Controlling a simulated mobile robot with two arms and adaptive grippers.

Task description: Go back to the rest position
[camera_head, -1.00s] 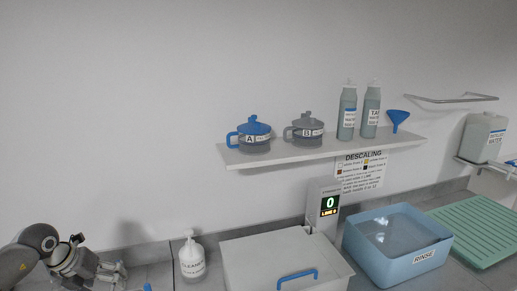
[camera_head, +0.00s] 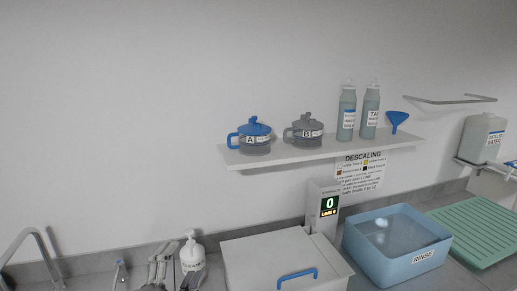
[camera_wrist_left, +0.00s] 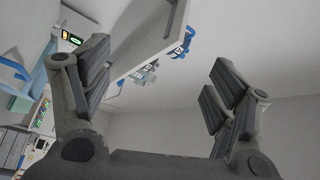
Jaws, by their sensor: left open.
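My left gripper (camera_head: 172,270) shows low in the head view, at the bottom edge beside the white pump bottle (camera_head: 192,253). Its fingers overlap the counter there. Most of its arm is out of the picture. In the left wrist view the two fingers of the left gripper (camera_wrist_left: 160,85) stand wide apart with nothing between them. My right gripper is not in view.
A shelf (camera_head: 290,155) holds pot A (camera_head: 255,137), pot B (camera_head: 306,131), two bottles and a blue funnel (camera_head: 397,121). Below are a lidded white box (camera_head: 260,258), a blue rinse basin (camera_head: 372,257) and a green mat (camera_head: 482,232). A bent grey bar (camera_head: 38,236) stands at left.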

